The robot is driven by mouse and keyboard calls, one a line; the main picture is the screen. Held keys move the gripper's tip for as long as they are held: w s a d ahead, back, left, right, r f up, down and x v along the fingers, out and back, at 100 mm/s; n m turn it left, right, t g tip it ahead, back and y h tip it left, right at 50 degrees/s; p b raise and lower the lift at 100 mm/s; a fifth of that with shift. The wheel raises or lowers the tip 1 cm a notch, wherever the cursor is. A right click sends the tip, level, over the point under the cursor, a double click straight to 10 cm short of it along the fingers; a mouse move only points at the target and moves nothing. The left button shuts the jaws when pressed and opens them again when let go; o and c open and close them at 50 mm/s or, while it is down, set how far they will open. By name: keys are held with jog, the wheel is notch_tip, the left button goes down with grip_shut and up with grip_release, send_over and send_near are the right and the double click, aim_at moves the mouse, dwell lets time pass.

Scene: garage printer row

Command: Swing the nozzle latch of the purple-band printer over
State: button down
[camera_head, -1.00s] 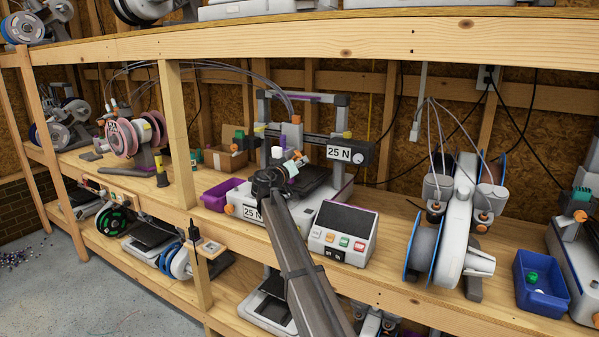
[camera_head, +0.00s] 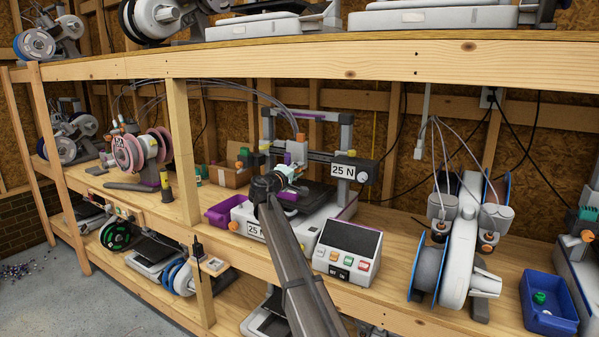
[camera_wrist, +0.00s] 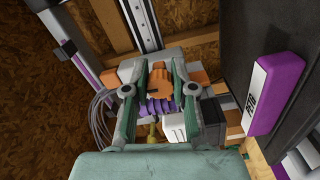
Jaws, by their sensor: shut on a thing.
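The purple-band printer stands on the middle shelf, with a purple strip on its top bar (camera_head: 297,115) and a "25 N" label on its cross rail (camera_head: 343,170). My gripper (camera_head: 287,173) is at its print head, in front of the cross rail. In the wrist view my gripper's two grey-green fingers (camera_wrist: 160,75) are shut on an orange piece, which looks like the nozzle latch (camera_wrist: 160,88). A purple ribbed part (camera_wrist: 158,107) and a brass-coloured tip (camera_wrist: 152,131) show between the fingers. My wrist hides much of the print head in the head view.
A purple bin (camera_head: 222,213) is left of the printer and a button panel (camera_head: 347,250) is at its front right. A spool stand (camera_head: 463,240) and a blue bin (camera_head: 546,302) stand farther right. The upper shelf beam (camera_head: 420,62) runs above.

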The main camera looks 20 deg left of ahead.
jog(key=shift+a+r+n, duration=0.1)
jog(key=shift+a+n, duration=0.05)
jog(key=shift+n, duration=0.15)
jog(key=c, duration=0.9)
grip_release()
jog(key=shift+s, duration=0.1)
jog(key=s, duration=0.4)
jog(key=s+a, duration=0.1)
jog(key=s, duration=0.6)
jog(key=shift+s+a, duration=0.3)
